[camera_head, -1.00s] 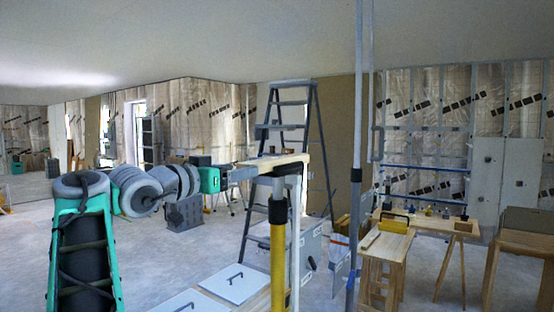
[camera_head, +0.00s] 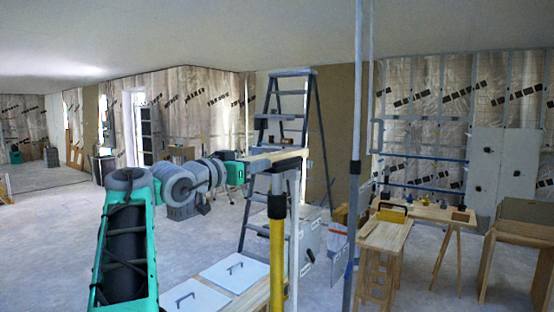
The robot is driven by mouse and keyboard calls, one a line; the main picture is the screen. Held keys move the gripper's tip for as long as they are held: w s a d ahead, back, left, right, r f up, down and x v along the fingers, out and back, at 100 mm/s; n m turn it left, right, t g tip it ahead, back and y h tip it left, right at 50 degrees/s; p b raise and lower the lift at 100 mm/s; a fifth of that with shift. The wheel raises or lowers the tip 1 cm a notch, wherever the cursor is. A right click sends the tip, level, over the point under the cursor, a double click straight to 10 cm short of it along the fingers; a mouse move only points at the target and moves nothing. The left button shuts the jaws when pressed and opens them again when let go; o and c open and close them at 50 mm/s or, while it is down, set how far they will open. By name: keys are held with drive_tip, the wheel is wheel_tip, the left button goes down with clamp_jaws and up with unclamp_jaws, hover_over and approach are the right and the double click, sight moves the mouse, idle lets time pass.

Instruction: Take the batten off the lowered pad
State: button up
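The batten (camera_head: 272,154) is a pale wooden strip lying across the dark pad (camera_head: 290,163) on top of the prop. The prop (camera_head: 277,250) has a yellow lower tube and a black collar, and it stands upright near the middle of the picture. My arm reaches in from the lower left. My gripper (camera_head: 248,169) is at the left end of the batten, about level with it or just below. Its fingers are small and mostly hidden by the batten and pad, so I cannot tell whether they are open or touching the wood.
A stepladder (camera_head: 314,150) stands behind the prop. A tall grey pole (camera_head: 355,200) rises just right of it. A wooden sawhorse bench (camera_head: 383,240) and a worktable (camera_head: 440,215) stand at right. White panels (camera_head: 233,269) lie low in front. Floor at left is open.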

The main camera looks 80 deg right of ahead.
clamp_jaws()
drive_tip(key=shift+r, duration=0.15)
